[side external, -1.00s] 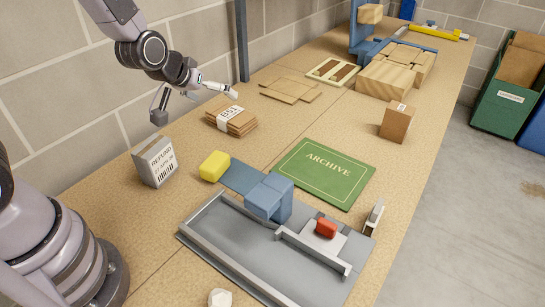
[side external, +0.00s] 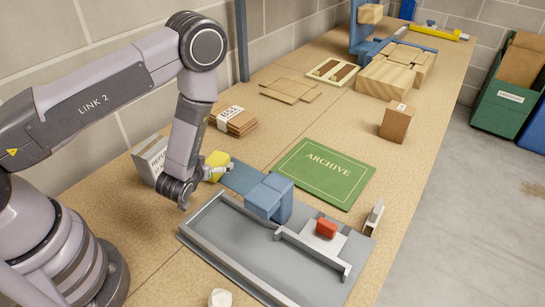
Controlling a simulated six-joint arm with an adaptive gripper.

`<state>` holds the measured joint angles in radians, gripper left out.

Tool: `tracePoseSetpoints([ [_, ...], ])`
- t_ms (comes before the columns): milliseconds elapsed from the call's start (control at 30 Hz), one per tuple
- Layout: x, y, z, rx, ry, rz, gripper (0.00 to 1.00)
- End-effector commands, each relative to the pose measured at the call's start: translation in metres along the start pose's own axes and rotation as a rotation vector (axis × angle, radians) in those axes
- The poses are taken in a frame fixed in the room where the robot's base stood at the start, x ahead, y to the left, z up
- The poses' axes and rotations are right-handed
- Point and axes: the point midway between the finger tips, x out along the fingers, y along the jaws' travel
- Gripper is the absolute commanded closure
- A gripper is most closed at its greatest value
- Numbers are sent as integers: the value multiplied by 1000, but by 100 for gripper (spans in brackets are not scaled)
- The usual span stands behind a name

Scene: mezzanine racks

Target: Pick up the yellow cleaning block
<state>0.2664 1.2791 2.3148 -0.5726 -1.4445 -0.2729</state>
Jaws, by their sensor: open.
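The yellow cleaning block (side external: 216,160) sits on the bench near the left end of a flat blue strip (side external: 243,178). My gripper (side external: 213,175) is low at the block, on its near left side. A pale finger shows in front of the block's lower part. The jaws are open. The other finger is hard to make out, and I cannot tell whether the gripper touches the block.
A refund box (side external: 150,160) stands close behind my wrist. A green archive folder (side external: 325,172) lies right. Tied cardboard (side external: 234,120) lies behind.

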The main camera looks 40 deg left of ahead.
Motion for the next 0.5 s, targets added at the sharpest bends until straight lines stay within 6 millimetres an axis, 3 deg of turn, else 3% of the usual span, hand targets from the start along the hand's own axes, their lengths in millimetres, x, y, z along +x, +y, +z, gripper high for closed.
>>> tracePoseSetpoints([
  [200, 36, -1, 0, -2, 1, -2, 7],
  [500, 45, 0, 0, 1, -2, 0, 7],
])
